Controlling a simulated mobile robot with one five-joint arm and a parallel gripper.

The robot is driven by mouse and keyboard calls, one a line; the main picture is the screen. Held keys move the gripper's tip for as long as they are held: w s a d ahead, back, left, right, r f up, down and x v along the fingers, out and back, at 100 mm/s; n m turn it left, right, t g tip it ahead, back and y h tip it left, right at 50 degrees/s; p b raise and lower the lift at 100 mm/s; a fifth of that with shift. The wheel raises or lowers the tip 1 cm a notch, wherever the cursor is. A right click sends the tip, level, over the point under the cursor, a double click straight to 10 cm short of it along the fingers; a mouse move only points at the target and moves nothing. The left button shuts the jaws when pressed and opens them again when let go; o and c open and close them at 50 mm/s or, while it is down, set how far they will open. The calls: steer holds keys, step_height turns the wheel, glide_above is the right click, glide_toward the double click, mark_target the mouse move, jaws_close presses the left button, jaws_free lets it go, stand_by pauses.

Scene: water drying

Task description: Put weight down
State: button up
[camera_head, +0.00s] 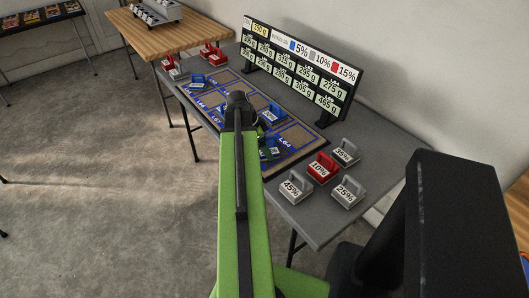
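My green arm reaches forward over the grey table (388,133). The end of my arm covers my gripper, so I cannot see its fingertips or whether it holds a weight. Blue block weights with handles stand on the brown gridded mat (285,134): one near its far left end (195,82), one right of my arm (270,117). A third blue weight (270,153) shows partly beside my arm. A red weight marked 10% (318,169) stands at the near right, with grey weights marked 45% (292,188), 25% (347,193) and 35% (346,153) around it.
A black display board (300,68) with gram readings stands along the table's back edge. Red weights (211,54) stand at the far left end. A wooden table (165,37) with a grey rack (155,12) lies beyond. The concrete floor at left is open.

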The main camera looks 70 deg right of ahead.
steer(key=o, duration=1.2)
steer(key=shift+f, duration=0.1)
steer(key=o, duration=0.4)
steer(key=shift+r, duration=0.45)
steer(key=p+v, duration=1.1)
steer(key=shift+w+r, duration=0.1)
steer(key=shift+r, duration=0.1)
